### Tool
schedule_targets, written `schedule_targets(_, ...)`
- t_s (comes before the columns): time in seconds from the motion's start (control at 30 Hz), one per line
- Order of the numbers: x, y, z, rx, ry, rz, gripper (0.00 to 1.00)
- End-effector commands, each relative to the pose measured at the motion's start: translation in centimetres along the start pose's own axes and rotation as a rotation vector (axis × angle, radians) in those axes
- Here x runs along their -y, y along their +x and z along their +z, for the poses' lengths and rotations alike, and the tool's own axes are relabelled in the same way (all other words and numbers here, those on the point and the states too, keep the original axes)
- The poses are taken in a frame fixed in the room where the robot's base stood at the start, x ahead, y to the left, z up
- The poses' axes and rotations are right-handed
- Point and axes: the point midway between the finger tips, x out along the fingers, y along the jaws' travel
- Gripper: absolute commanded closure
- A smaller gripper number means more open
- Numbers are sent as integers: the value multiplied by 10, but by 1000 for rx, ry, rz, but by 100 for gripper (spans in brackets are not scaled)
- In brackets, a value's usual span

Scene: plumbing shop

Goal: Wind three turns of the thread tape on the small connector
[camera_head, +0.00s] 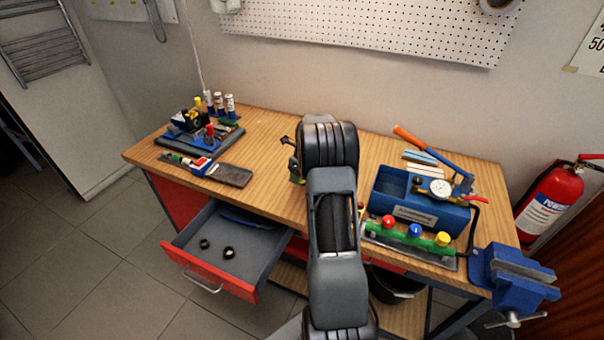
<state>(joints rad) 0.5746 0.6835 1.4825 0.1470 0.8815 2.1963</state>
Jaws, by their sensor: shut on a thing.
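My arm reaches up the middle of the view and over the workbench (262,157). My gripper (293,161) is mostly hidden behind the arm; only small dark parts show at the arm's left edge, low over the bench. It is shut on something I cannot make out. A little yellowish colour shows beside it, too small to name. I cannot pick out the thread tape or the small connector with certainty.
An open drawer (205,284) holds two black rings. A grey tray with bottles and tools (180,146) stands at left. A blue test pump (405,198), a green rack with coloured knobs (400,238) and a blue vise (515,275) are at right. Bare wood lies left of my arm.

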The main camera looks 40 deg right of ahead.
Motion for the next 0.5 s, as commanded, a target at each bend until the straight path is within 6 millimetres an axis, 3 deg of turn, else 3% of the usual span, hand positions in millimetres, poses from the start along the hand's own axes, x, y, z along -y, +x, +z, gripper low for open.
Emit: schedule_targets(0.5,-8,-45,0,0,0,0,70)
